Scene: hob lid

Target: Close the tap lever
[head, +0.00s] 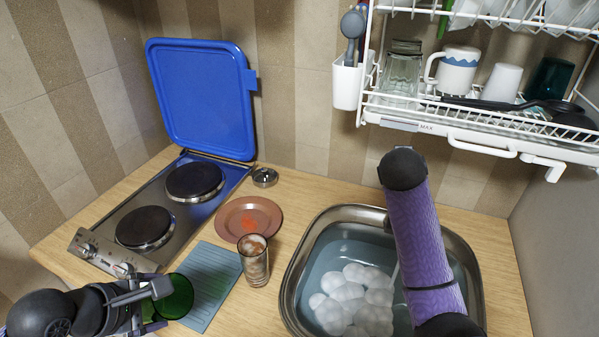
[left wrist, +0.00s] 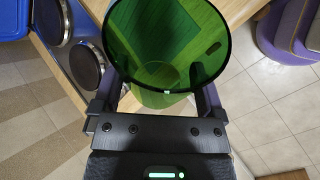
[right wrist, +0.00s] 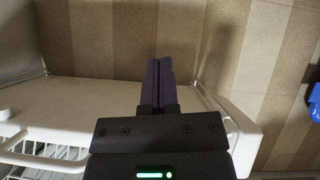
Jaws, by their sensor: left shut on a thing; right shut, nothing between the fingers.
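The tap and its lever are not visible; my purple right arm covers the area behind the sink (head: 291,291) in the head view. A thin pale line beside that arm may be running water, but I cannot tell. The sink holds bluish water and white foam (head: 350,295). My right gripper (right wrist: 158,85) is shut and empty in the right wrist view, facing the striped wall, with a white rack part below it; the arm hides it in the head view. My left gripper (head: 155,308) is shut around a green glass (head: 178,298), also seen in the left wrist view (left wrist: 165,50).
A hob (head: 170,213) with its blue lid (head: 203,95) raised stands at the left. A pinkish plate (head: 240,217), a patterned glass (head: 255,262), a small metal bowl (head: 265,177) and a blue-grey mat (head: 212,280) lie between hob and sink. A dish rack (head: 480,112) hangs above.

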